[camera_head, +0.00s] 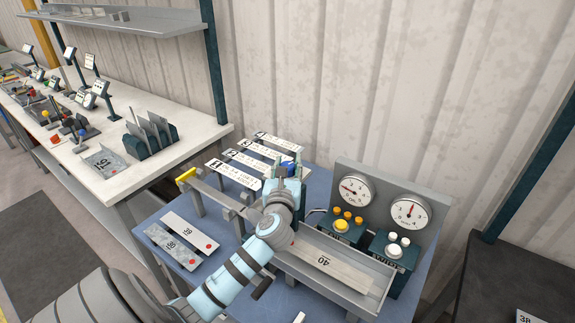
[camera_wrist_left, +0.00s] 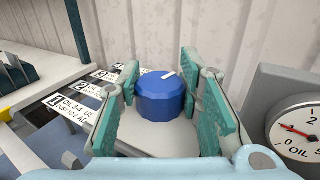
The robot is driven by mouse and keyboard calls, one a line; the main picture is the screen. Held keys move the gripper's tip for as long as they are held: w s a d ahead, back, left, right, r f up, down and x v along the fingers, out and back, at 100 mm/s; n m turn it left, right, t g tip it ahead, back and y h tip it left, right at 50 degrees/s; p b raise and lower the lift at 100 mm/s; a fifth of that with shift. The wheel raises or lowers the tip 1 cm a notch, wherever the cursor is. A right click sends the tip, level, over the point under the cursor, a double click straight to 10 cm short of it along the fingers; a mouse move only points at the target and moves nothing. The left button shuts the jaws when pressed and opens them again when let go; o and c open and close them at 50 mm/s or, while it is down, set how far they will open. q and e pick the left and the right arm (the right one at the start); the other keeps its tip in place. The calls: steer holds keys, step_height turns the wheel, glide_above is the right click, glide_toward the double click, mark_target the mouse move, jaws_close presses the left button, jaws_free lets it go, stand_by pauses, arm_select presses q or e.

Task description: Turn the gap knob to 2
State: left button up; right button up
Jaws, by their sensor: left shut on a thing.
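The gap knob (camera_wrist_left: 162,100) is a blue faceted knob with a white pointer mark on its top. In the left wrist view it stands between the teal finger pads of my left gripper (camera_wrist_left: 165,112), which is shut on its sides. The white mark lies toward the far side of the knob top. In the head view only a small blue bit of the knob (camera_head: 287,161) shows behind my left gripper (camera_head: 287,175). I cannot read the number the mark points to; no scale shows clearly. My right gripper is not in view.
Numbered white cards (camera_head: 233,173) fan out left of the knob. Two dial gauges (camera_head: 355,191) stand on a grey panel at right, above button boxes (camera_head: 343,224). A grey tray (camera_head: 372,303) holds a plate marked 40.

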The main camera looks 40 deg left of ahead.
arm_select(q)
steer(key=shift+m+t+h, duration=0.9)
steer(key=shift+m+h, duration=0.3)
steer(key=shift+h, duration=0.5)
steer(key=shift+r+h, duration=0.1)
steer(key=shift+h, duration=0.2)
steer(key=o, duration=1.2)
steer(key=shift+s, duration=0.1)
steer(key=v, duration=1.2)
